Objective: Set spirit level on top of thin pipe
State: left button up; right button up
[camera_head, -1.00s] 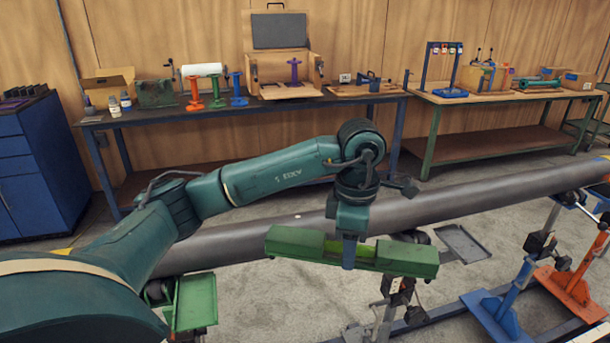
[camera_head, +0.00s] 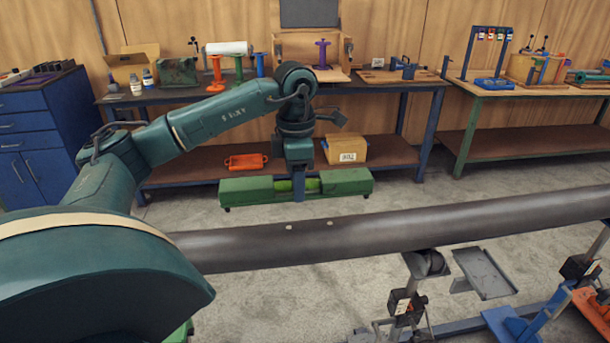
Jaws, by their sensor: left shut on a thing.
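The green spirit level (camera_head: 345,182) is long and boxy, with a brighter green strip near its middle. My left gripper (camera_head: 298,190) points down and is shut on the level around its middle, holding it roughly level. The long grey pipe (camera_head: 420,229) runs across the view, rising slightly to the right. The level appears just above the pipe's upper edge in the picture, with floor visible between them, so they look apart. How far it is beyond or above the pipe is hard to tell. My right gripper is out of view.
A pipe stand (camera_head: 405,303) and a grey tray (camera_head: 484,272) are below the pipe. A workbench (camera_head: 405,105) with tools stands behind; its lower shelf holds a cardboard box (camera_head: 345,150) and an orange item (camera_head: 246,162). A blue cabinet (camera_head: 40,135) is at left. Floor is open before the bench.

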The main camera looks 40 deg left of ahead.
pick_arm(q)
jog(key=shift+s+f+b, duration=0.25)
jog(key=shift+f+b, duration=0.3)
jog(key=shift+f, duration=0.15)
jog(key=shift+f+b, duration=0.3)
jog(key=shift+f, duration=0.1)
jog(key=shift+w+f+b, duration=0.1)
jog(key=shift+f+b, duration=0.4)
jog(key=shift+f, duration=0.15)
notch_tip(320, 180, down, 2)
jog(key=shift+f+b, duration=0.15)
jog(key=shift+b, duration=0.9)
jog(key=shift+f+b, duration=0.3)
jog(key=shift+f, duration=0.1)
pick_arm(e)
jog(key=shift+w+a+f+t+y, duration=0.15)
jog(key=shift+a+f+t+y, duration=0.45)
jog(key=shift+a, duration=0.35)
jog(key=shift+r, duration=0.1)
pick_arm(q)
jog(key=shift+f+b, duration=0.3)
jog(key=shift+f, duration=0.2)
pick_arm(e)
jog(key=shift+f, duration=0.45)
pick_arm(q)
jog(key=shift+r, duration=0.1)
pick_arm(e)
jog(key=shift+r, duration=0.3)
